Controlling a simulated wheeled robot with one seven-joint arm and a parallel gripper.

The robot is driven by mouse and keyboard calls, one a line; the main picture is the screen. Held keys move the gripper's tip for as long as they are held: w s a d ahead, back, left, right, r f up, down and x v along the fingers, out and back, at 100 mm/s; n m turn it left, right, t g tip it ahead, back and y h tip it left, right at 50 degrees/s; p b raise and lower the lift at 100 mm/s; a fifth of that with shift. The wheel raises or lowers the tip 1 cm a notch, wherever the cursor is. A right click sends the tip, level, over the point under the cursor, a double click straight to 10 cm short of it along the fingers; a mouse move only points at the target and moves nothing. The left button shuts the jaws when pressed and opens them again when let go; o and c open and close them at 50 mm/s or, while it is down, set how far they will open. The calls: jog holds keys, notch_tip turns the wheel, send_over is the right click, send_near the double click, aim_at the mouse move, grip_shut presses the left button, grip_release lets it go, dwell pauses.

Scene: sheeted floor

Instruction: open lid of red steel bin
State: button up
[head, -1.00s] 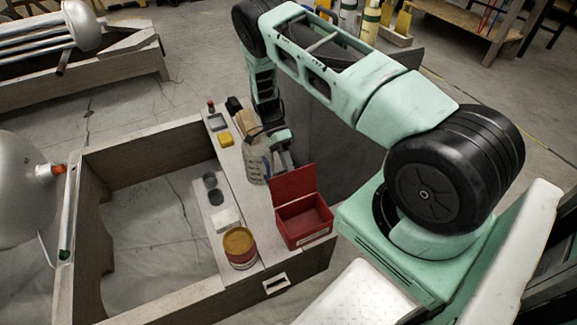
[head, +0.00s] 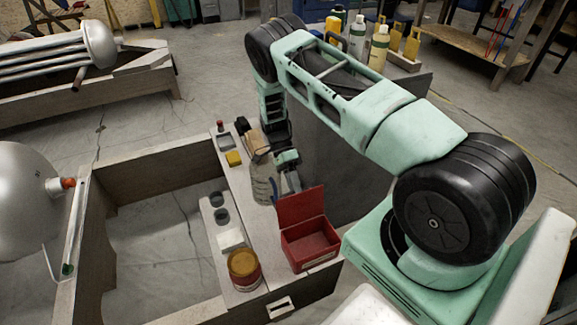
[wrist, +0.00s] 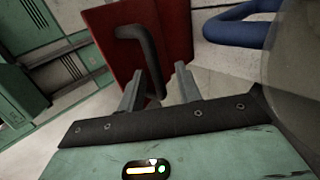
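The red steel bin (head: 312,252) stands on the right end of the wooden bench, its inside visible from above. Its red lid (head: 301,206) stands raised, roughly upright, at the bin's far edge. My gripper (head: 290,184) is just behind the lid, close to its outer side. In the wrist view the lid (wrist: 177,40) is ahead, with a dark bent handle (wrist: 143,50) on it. My gripper's fingers (wrist: 160,84) are apart, with the lower part of the handle showing between them. I cannot tell whether either finger touches it.
A red can with a yellow top (head: 244,268) stands left of the bin. A clear bottle (head: 263,184) is beside my gripper. A yellow block (head: 233,158) and a white block (head: 231,239) are on the bench. A blue bar (wrist: 240,22) is right of the lid.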

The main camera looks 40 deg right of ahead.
jog(key=v, duration=1.6)
jog(key=shift+w, duration=0.25)
jog(key=shift+r, duration=0.15)
